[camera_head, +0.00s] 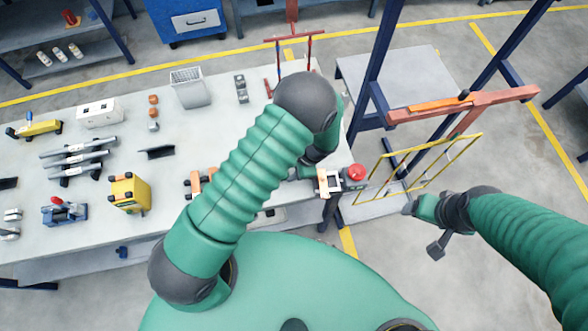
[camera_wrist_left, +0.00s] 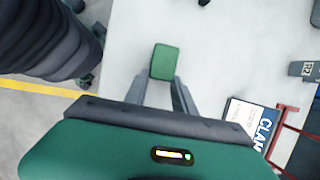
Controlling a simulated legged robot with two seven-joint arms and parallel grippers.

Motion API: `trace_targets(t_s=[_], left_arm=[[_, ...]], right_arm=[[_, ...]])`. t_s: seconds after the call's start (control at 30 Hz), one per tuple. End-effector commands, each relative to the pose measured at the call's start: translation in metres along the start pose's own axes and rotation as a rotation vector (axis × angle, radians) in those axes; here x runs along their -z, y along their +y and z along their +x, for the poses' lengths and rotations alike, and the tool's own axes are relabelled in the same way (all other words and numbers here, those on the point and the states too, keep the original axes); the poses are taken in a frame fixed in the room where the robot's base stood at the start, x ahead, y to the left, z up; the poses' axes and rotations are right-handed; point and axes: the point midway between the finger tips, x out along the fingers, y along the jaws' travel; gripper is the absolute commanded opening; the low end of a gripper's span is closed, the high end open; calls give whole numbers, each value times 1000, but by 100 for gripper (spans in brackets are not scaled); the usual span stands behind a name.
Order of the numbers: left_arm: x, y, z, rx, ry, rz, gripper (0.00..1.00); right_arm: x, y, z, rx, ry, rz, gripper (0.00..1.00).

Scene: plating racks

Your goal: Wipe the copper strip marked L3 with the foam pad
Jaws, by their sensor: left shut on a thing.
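My left gripper (camera_wrist_left: 162,82) is shut on a green foam pad (camera_wrist_left: 164,61), which sits between its fingertips over a pale surface in the left wrist view. In the head view my left arm bends down at the table's right end, and its gripper (camera_head: 304,172) is largely hidden there. The pad cannot be made out in the head view. I cannot read an L3 mark, so I cannot tell which thing is the copper strip. My right gripper (camera_head: 436,246) hangs over the floor at the right, apart from the table; its jaws are too small to judge.
The long grey table (camera_head: 110,220) carries several tools and blocks. A red button (camera_head: 355,172) is at its right end. A yellow wire rack (camera_head: 432,160) hangs under an orange beam (camera_head: 470,105) on the right. A CLAMP card (camera_wrist_left: 250,117) shows in the left wrist view.

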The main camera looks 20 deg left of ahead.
Motion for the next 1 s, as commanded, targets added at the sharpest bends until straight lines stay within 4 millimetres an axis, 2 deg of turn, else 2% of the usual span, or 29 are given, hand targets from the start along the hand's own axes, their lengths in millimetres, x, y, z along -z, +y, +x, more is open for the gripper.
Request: trace_targets(t_s=[0.3,0.47,0.67,1.0], left_arm=[[31,8,-8,1,1,2,0],[36,10,-11,0,1,3,0],[32,14,-8,1,-1,0,0],[2,7,8,-1,-2,1,0]], right_arm=[[-3,0,11,0,0,0,74],[-3,0,12,0,0,0,74],[-3,0,13,0,0,0,74],[-2,0,8,0,0,0,74]])
